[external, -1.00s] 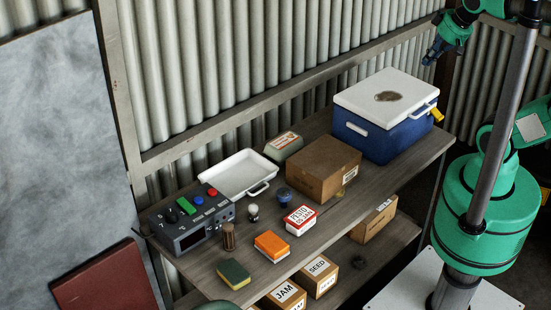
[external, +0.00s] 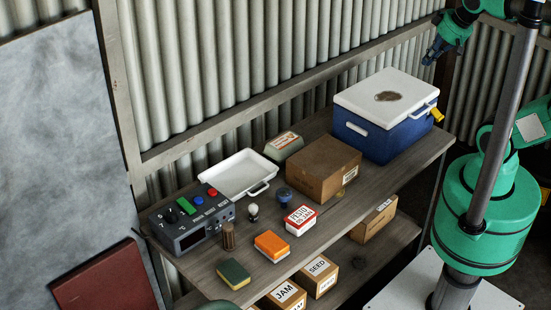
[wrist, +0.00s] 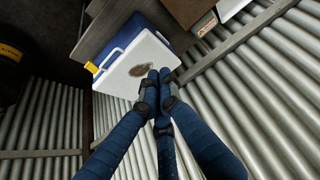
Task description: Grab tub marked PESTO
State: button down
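The tub marked PESTO (external: 300,220) is small and white with red at its lid edge. It stands on the wooden workbench top (external: 205,270), near the front edge, in the external view. My gripper (external: 432,52) is at the top right, high above and beyond the bench's right end, far from the tub. In the wrist view its blue fingers (wrist: 159,73) come together at the tips with nothing seen between them. The tub does not show in the wrist view.
Around the tub are an orange block (external: 271,246), a blue knob-like item (external: 284,196) and a cardboard box (external: 323,168). A white tray (external: 226,178) and a control box (external: 190,235) lie left. A blue cooler (external: 375,138) stands right; its white lid (wrist: 120,75) lies beyond my fingers.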

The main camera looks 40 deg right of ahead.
jog(key=shift+c, duration=0.6)
grip_release()
jog(key=shift+w+a, duration=0.1)
jog(key=w+a+f+n+g+y, duration=0.1)
jog(key=w+a+f+n+g, duration=0.1)
jog(key=w+a+f+n, duration=0.5)
jog(key=w+a+f+n+g, duration=0.1)
jog(key=w+a+f+n, duration=0.25)
jog(key=w+a, duration=0.7)
jog(key=s+a+f+n+g+h+p, duration=0.1)
jog(key=a+f+n, duration=0.7)
jog(key=a+f, duration=1.7)
jog(key=shift+s+f+g+p, duration=0.15)
jog(key=shift+s+g+p, duration=0.15)
jog(key=shift+s+g, duration=0.65)
